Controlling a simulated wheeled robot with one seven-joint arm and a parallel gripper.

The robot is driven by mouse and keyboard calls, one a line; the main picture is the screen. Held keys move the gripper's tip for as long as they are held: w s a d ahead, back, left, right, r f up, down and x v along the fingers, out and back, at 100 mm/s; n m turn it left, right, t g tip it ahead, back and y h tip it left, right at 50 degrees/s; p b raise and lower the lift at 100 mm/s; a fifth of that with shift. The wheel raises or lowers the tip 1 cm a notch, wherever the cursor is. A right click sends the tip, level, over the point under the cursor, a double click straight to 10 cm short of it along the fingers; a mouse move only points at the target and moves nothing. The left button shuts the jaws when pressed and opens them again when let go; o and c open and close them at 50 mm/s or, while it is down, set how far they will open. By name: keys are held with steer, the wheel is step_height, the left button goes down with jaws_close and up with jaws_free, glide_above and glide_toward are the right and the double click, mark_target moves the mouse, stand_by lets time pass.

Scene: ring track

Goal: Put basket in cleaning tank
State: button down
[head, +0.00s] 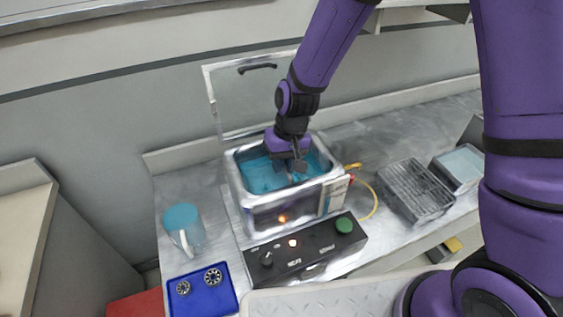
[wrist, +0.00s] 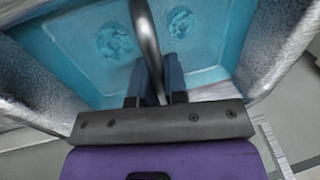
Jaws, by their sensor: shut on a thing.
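The cleaning tank (head: 262,213) is an open metal box holding blue liquid (head: 258,175), with its clear lid raised at the back. My gripper (head: 291,165) points down inside the tank opening. In the wrist view, my gripper (wrist: 156,82) is shut on a curved metal bar, which appears to be the handle of the basket (wrist: 147,38). The basket's body cannot be made out clearly. Below the fingers lies a blue surface with two blurred round shapes (wrist: 115,40). Whether the basket touches the tank floor cannot be told.
A control box (head: 305,250) with a green button stands before the tank. A wire rack (head: 413,190) and a metal box (head: 460,167) stand right. A yellow cable (head: 372,200) runs beside the tank.

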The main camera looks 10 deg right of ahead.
steer(key=c, duration=1.2)
jaws_free()
steer(key=shift+f, duration=0.1)
steer(key=shift+o, duration=0.2)
step_height(320, 180, up, 12)
steer(key=d, duration=0.2)
steer(key=shift+w, duration=0.35)
steer(key=shift+d, duration=0.15)
